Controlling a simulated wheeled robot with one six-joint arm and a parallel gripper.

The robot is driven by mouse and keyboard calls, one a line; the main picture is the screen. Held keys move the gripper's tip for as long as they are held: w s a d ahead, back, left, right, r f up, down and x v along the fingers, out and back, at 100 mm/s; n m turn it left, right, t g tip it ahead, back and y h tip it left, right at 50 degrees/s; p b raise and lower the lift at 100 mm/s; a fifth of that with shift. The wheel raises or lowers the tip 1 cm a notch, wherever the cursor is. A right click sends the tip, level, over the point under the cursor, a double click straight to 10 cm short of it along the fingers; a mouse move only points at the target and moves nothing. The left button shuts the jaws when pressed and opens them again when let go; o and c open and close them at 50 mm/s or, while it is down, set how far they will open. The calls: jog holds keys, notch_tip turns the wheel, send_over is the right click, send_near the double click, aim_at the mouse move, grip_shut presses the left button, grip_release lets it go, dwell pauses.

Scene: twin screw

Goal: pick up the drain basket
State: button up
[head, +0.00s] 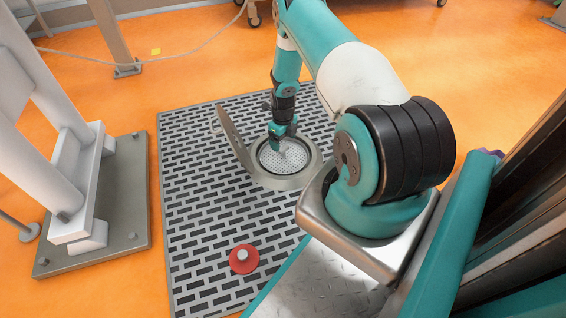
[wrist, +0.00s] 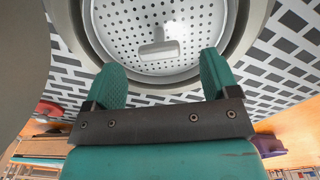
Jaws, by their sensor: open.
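The drain basket (head: 272,161) is a light perforated round plate inside a metal ring (head: 262,179) set on the grated floor. In the wrist view the basket (wrist: 126,28) has a small white handle (wrist: 159,48) standing near its middle. My gripper (head: 283,153) points down over the basket in the head view. In the wrist view my gripper (wrist: 160,75) is open, with its two teal fingers apart. The handle lies ahead of the gap between the fingertips, and nothing is held. A hinged metal lid (head: 231,138) stands open at the ring's left.
A red disc with a pale knob (head: 243,259) lies on the slotted floor grating (head: 200,215) nearer my base. A white frame on a grey base plate (head: 120,215) stands at the left. The grating between is clear.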

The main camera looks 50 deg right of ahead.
aim_at(284, 148)
jog(key=shift+s+a+f+b, duration=0.1)
jog(key=shift+s+f+b, duration=0.05)
jog(key=shift+f+b, duration=1.35)
jog(key=shift+s+f+b, duration=0.1)
jog(key=shift+f+b, duration=0.95)
jog(key=shift+f, duration=0.85)
jog(key=shift+r, duration=0.1)
jog(key=c, duration=1.1)
